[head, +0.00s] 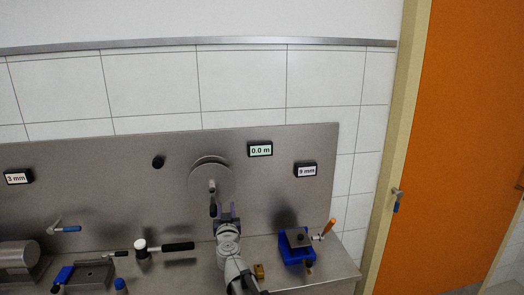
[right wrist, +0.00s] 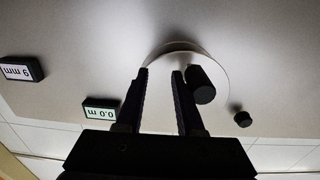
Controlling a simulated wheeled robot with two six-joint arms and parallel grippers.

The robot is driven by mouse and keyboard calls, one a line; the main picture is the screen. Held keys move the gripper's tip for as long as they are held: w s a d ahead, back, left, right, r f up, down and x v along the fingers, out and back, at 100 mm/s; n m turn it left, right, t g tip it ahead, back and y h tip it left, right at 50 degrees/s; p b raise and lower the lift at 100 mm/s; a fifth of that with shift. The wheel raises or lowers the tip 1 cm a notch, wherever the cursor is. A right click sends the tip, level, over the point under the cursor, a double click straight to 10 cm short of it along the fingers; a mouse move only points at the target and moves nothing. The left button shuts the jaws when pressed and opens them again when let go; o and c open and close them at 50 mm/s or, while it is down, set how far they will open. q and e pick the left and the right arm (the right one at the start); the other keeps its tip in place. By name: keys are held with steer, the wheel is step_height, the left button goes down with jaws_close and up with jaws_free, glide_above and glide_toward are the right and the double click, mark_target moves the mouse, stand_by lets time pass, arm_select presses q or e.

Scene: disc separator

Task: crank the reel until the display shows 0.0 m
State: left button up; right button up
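The reel is a round metal disc (head: 211,178) on the upright steel panel; it also shows in the right wrist view (right wrist: 217,68). Its dark crank handle (head: 212,198) is at the disc's lower part and shows as a black cylinder in the right wrist view (right wrist: 202,85). The display (head: 260,149) right of the reel reads 0.0 m; it is upside down in the right wrist view (right wrist: 101,109). My right gripper (head: 226,207) is open, with nothing between its fingers (right wrist: 160,72). The handle lies beside one finger, outside the gap; whether they touch is unclear. My left gripper is out of view.
Other displays read 3 mm (head: 18,178) and 9 mm (head: 306,170). A black knob (head: 158,162) is left of the reel. A blue fixture (head: 297,250) with an orange handle (head: 328,227) stands to the right.

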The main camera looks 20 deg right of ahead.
steer(key=shift+w+a+y, duration=0.25)
steer(key=shift+a+y, duration=0.05)
steer(key=shift+a, duration=0.45)
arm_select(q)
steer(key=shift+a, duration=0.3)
arm_select(e)
steer(key=v, duration=0.8)
steer(key=shift+a, duration=0.15)
